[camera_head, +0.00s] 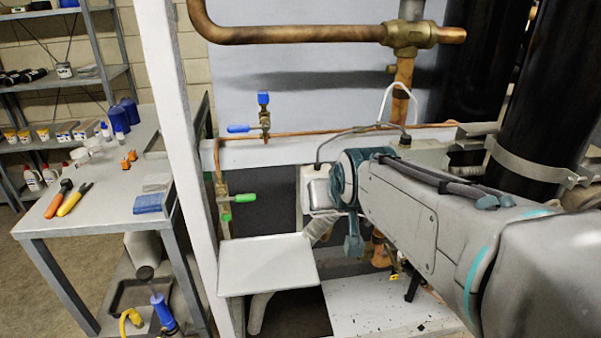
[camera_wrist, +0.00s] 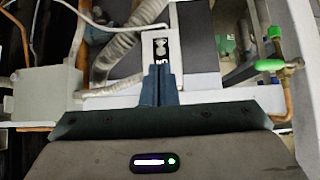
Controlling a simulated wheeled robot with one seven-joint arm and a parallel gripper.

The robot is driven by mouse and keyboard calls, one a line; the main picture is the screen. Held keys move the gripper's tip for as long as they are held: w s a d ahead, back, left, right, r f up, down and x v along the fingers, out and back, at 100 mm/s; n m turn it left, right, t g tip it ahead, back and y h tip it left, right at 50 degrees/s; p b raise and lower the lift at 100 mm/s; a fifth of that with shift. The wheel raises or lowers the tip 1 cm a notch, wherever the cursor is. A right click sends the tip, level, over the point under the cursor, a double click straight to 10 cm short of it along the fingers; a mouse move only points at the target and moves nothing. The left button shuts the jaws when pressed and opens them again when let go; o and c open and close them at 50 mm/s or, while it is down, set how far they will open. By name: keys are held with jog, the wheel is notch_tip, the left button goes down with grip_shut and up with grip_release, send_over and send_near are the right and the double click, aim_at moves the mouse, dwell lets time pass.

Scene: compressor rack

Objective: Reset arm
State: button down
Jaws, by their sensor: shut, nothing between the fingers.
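My arm reaches in from the right in the head view toward the compressor rack, and its own links hide the fingertips there. In the wrist view my gripper (camera_wrist: 160,72) shows its two dark fingers together, shut, with nothing between them.
A valve with green handles (camera_head: 235,205) and one with blue handles (camera_head: 262,120) stand left of my arm. A white shelf plate (camera_head: 268,264) lies below. A white post (camera_head: 172,110) separates the rack from a tool table (camera_head: 105,205). Black cylinders (camera_head: 545,90) stand at right.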

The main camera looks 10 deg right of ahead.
jog(key=s+a+r+g+p, duration=0.2)
jog(key=s+g+p, duration=0.4)
jog(key=s+p, duration=0.6)
jog(key=shift+s+a, duration=0.15)
jog(key=shift+s, duration=1.05)
jog(key=shift+r, duration=0.1)
